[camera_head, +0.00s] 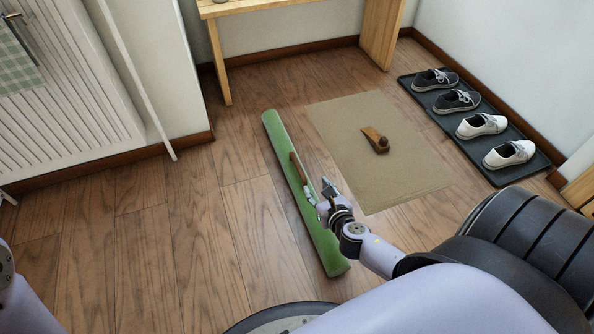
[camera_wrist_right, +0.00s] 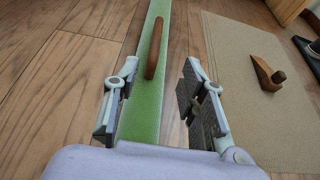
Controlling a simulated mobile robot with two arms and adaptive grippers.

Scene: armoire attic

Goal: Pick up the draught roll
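The draught roll is a long green roll (camera_head: 285,150) lying on the wooden floor, with a brown handle-like bar (camera_head: 298,167) along its top. It also runs up the middle of the right wrist view (camera_wrist_right: 146,95), where the brown bar (camera_wrist_right: 154,48) lies beyond the fingertips. My right gripper (camera_head: 321,190) is over the roll, close to the near end of the bar. In the right wrist view its fingers (camera_wrist_right: 155,85) are wide apart, one on each side of the roll, with nothing held. I cannot tell whether they touch the roll. My left gripper is out of view.
A beige mat (camera_head: 345,118) with a brown wooden wedge (camera_head: 375,140) lies right of the roll. A black tray (camera_head: 412,89) with several shoes stands farther right. A wooden bench (camera_head: 223,75) is at the back, a white radiator (camera_head: 75,105) at the left. Floor left of the roll is clear.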

